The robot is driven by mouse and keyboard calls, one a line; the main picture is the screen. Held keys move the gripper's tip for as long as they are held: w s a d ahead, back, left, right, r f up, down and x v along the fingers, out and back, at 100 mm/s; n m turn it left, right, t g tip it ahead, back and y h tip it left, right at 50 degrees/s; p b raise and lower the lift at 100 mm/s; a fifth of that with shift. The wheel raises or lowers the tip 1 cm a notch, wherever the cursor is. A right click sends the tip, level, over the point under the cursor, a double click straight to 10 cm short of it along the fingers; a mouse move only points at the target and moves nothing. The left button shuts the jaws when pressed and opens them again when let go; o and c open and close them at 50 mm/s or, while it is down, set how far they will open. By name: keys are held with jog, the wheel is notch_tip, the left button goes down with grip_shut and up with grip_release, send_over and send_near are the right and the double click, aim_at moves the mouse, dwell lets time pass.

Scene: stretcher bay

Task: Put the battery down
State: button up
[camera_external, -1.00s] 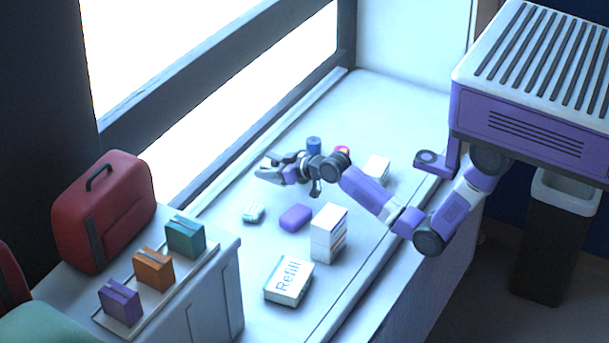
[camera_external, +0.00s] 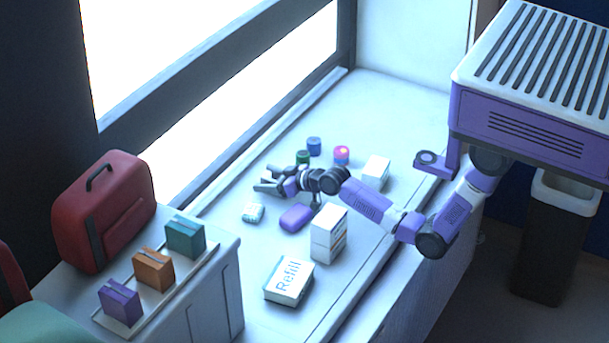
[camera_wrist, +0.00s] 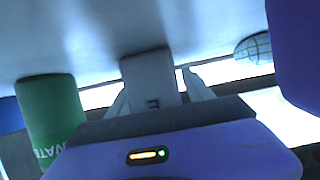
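My gripper (camera_external: 262,180) is low over the counter at the left end of my arm, its two fingers spread apart. In the wrist view a plain grey block with a dark mark, which I take for the battery (camera_wrist: 150,78), sits between the fingertips. A narrow gap shows beside the right finger; contact at the left finger is unclear. The battery's far end meets the counter surface in the wrist view, which looks upside down. In the external view I cannot make the battery out from the grey fingers.
A green can (camera_wrist: 50,108) stands close to my gripper, with a blue can (camera_external: 314,146) behind. A purple rounded block (camera_external: 296,217) and a small white-teal item (camera_external: 253,212) lie in front. White boxes (camera_external: 328,240) stand nearer. The counter's far right end is clear.

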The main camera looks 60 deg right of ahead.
jog(key=shift+s+r, duration=0.15)
jog(key=shift+r, duration=0.1)
jog(key=v, duration=1.1)
jog(key=shift+s+r, duration=0.15)
jog(key=shift+s, duration=0.15)
